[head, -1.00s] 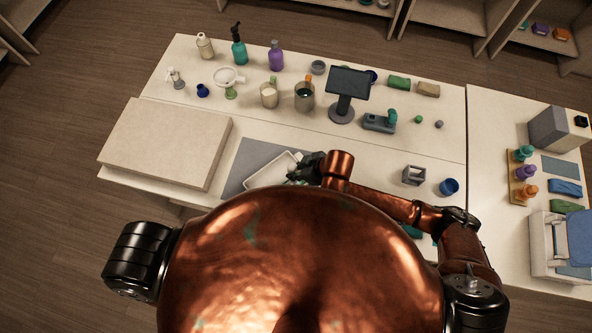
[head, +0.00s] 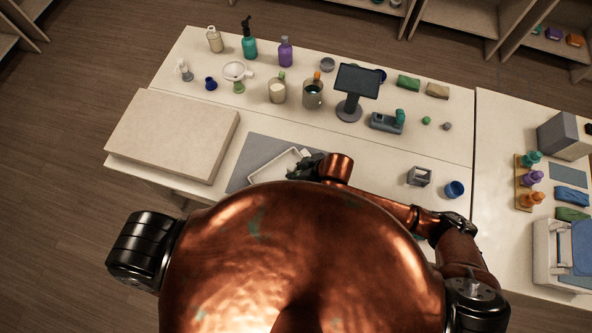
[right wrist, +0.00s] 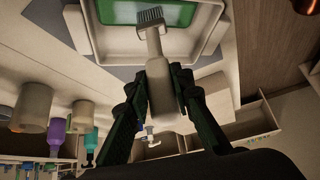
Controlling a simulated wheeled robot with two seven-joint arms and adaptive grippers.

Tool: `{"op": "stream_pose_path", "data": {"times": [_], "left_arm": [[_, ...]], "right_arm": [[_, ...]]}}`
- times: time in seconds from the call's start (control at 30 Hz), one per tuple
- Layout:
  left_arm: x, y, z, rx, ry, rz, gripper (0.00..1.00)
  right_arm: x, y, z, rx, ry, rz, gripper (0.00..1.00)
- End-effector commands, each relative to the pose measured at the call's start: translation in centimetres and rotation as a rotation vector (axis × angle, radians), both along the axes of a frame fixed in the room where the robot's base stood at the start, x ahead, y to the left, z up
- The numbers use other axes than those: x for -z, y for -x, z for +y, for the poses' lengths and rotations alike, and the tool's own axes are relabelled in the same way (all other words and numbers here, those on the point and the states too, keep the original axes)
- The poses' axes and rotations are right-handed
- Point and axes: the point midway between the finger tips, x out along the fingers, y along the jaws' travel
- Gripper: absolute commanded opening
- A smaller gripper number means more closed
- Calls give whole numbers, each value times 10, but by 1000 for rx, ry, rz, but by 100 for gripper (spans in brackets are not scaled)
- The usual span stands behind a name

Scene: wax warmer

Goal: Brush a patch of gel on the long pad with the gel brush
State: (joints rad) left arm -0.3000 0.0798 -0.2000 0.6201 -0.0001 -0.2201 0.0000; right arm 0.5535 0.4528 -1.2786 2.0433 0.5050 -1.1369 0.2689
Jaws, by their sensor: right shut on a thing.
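My right gripper (head: 303,168) is shut on the gel brush (right wrist: 162,95). In the right wrist view, its two dark fingers (right wrist: 160,80) clasp the pale handle. The brush's grey bristles (right wrist: 151,17) are over the green pad (right wrist: 112,12) inside a white tray (right wrist: 108,54); I cannot tell whether they touch it. In the head view, the tray (head: 268,163) lies on a grey mat (head: 243,166), partly hidden by my gripper and body. No distinct gel patch can be made out. My left gripper is out of view.
A large beige slab (head: 172,132) lies left of the mat. Behind stand a jar (head: 312,94), a dark tablet stand (head: 357,82) and a purple bottle (head: 285,51). A small holder (head: 419,176) and a blue cup (head: 454,189) stand right. The table between mat and holder is partly clear.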

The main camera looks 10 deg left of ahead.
Motion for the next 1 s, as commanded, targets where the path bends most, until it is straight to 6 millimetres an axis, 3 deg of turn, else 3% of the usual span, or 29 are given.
{"op": "stream_pose_path", "data": {"times": [1.0], "left_arm": [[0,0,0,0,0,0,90]], "right_arm": [[0,19,16,1,1,-1,0]]}}
